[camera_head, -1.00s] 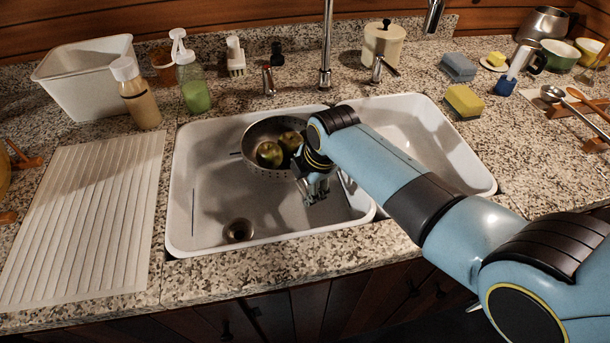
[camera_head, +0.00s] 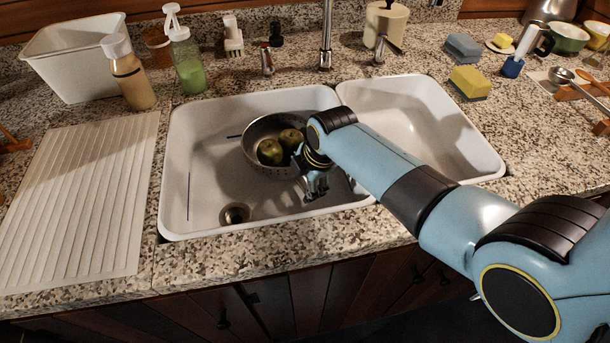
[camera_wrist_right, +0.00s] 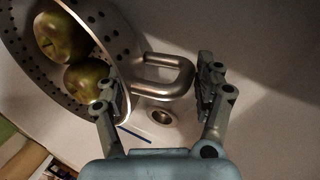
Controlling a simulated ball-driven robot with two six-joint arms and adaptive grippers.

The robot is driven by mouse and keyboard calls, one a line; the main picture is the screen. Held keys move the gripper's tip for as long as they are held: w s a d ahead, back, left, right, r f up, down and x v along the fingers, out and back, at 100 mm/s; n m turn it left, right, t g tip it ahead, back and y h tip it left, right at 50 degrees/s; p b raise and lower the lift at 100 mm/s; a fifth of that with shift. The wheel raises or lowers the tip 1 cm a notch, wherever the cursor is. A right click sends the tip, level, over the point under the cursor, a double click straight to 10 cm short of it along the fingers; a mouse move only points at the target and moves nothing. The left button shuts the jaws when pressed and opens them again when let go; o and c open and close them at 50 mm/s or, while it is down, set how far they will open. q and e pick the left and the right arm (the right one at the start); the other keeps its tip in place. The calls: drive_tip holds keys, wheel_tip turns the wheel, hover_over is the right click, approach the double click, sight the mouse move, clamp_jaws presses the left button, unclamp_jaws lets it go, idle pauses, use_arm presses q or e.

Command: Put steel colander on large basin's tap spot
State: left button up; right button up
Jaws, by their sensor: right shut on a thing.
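The steel colander (camera_head: 256,140) is a round perforated bowl with greenish apples in it, over the large left basin (camera_head: 205,165) of the white sink. My right gripper (camera_head: 314,186) is at the colander's right side, shut on its looped handle. In the right wrist view the handle (camera_wrist_right: 165,72) lies between my right gripper's fingers (camera_wrist_right: 158,84), and the colander (camera_wrist_right: 112,30) tilts in the picture with two apples. The tap (camera_head: 325,45) stands behind the basin. I cannot tell how high the colander is above the basin floor. My left gripper is out of view.
The drain (camera_head: 234,214) is at the basin's front. The smaller basin (camera_head: 405,115) on the right is empty, partly behind my arm. Bottles (camera_head: 128,75), a white tub (camera_head: 75,60), sponges (camera_head: 470,82) and a ribbed drainboard (camera_head: 80,200) surround the sink.

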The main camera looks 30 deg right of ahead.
drive_tip(key=shift+f, duration=0.35)
drive_tip(key=shift+s+a+f+b, duration=0.1)
drive_tip(key=shift+s+f+b, duration=0.1)
drive_tip(key=shift+f+b, duration=0.25)
idle(0.4)
